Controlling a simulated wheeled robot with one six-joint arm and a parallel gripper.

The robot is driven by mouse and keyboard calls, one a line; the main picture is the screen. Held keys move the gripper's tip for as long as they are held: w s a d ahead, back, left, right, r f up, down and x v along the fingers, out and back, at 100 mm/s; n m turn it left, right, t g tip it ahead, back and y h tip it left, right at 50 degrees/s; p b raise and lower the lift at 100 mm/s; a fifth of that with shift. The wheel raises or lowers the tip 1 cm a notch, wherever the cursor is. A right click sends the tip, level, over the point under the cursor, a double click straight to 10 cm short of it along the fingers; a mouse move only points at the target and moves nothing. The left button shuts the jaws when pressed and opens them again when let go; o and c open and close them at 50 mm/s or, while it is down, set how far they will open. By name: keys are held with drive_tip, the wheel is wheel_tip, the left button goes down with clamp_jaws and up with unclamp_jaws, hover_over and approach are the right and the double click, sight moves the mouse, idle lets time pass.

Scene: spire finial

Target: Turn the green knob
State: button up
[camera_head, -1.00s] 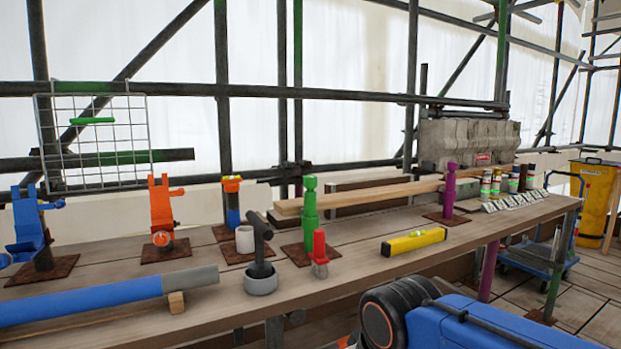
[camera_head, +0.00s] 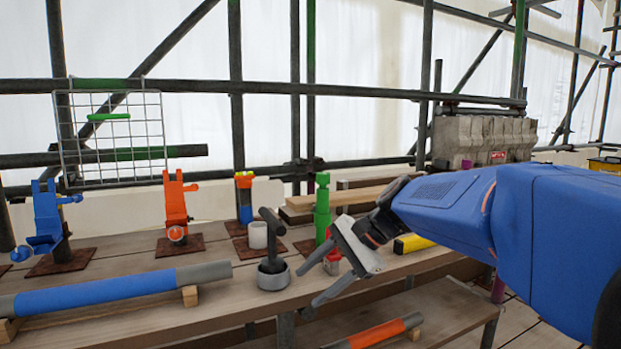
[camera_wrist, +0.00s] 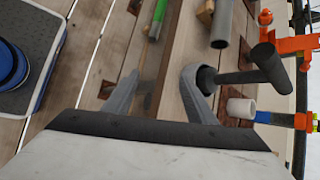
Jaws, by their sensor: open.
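A green post with a rounded knob-like top (camera_head: 322,205) stands upright on a rusty plate on the bench in the head view. Its lower part is partly hidden behind my gripper. My gripper (camera_head: 306,290) is open and empty, its fingers pointing down and left in front of the bench edge. It is nearer than the green post and apart from it. In the wrist view my gripper (camera_wrist: 160,82) is spread, with nothing held between the fingers. I cannot make out the green post there.
A white cup (camera_head: 258,235), an orange clamp-like fixture (camera_head: 175,205) and a blue-grey pipe (camera_head: 120,288) are further left. A yellow level (camera_head: 412,243) lies behind my arm.

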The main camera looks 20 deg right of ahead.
sight(323, 178)
drive_tip(key=w+d+r+m+t+y, duration=0.1)
drive_tip(key=w+d+r+m, duration=0.1)
drive_tip(key=w+d+r, duration=0.1)
drive_tip(key=w+d+r+m+t+y, duration=0.1)
drive_tip(key=w+d+r+m, duration=0.1)
drive_tip(key=w+d+r, duration=0.1)
drive_tip(key=w+d+r+m+t+y, duration=0.1)
drive_tip(key=w+d+r+m, duration=0.2)
drive_tip(key=w+d, duration=0.1)
drive_tip(key=shift+w+t, duration=0.4)
drive_tip(key=w+d+r+m+t+y, duration=0.1)
drive_tip(key=w+d+r+m+t, duration=0.2)
drive_tip(key=d, duration=0.4)
drive_tip(key=w+d+r+m+t+y, duration=0.1)
drive_tip(key=w+d+r+m, duration=0.1)
drive_tip(key=d+r, duration=0.4)
drive_tip(key=f+x, duration=0.1)
drive_tip(key=x, duration=1.5)
drive_tip(key=shift+w, duration=0.45)
drive_tip(key=c, duration=1)
